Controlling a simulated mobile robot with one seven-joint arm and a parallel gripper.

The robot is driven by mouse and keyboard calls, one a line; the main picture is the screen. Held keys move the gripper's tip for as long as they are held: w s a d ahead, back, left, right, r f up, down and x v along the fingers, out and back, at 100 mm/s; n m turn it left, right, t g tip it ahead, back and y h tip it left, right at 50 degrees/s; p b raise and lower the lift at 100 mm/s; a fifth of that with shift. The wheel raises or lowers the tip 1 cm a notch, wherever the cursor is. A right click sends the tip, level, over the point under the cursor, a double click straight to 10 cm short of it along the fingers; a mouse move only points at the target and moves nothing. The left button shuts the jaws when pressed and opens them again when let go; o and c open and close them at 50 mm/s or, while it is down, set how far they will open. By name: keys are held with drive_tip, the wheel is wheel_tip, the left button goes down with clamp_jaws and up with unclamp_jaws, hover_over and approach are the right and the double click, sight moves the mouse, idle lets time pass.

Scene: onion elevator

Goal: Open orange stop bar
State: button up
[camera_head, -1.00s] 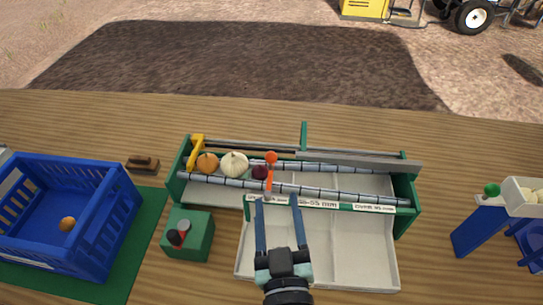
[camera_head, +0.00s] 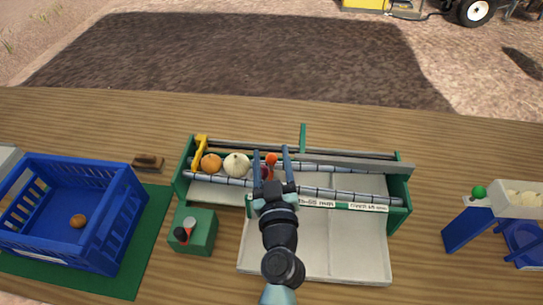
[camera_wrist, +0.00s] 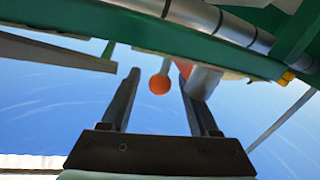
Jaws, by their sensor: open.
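The orange stop bar (camera_head: 271,160) has a round orange knob on top and stands across the roller sorter. My gripper (camera_head: 271,152) is open, with one finger on each side of the bar. In the wrist view the orange knob (camera_wrist: 160,84) shows between the two open fingers (camera_wrist: 163,85), and I see no contact. My gripper hides the bar's lower part in the head view. An orange onion (camera_head: 211,164) and a white onion (camera_head: 236,165) rest on the rollers left of the bar. A dark red onion (camera_head: 264,172) is partly hidden by my left finger.
A yellow bar (camera_head: 200,151) stands at the sorter's left end. A white divided tray (camera_head: 362,262) lies in front. A green box with a red-and-black control (camera_head: 199,236) and a blue crate (camera_head: 115,226) stand left. A blue stand (camera_head: 467,228) is at right.

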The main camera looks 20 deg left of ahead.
clamp_jaws()
idle(1.4)
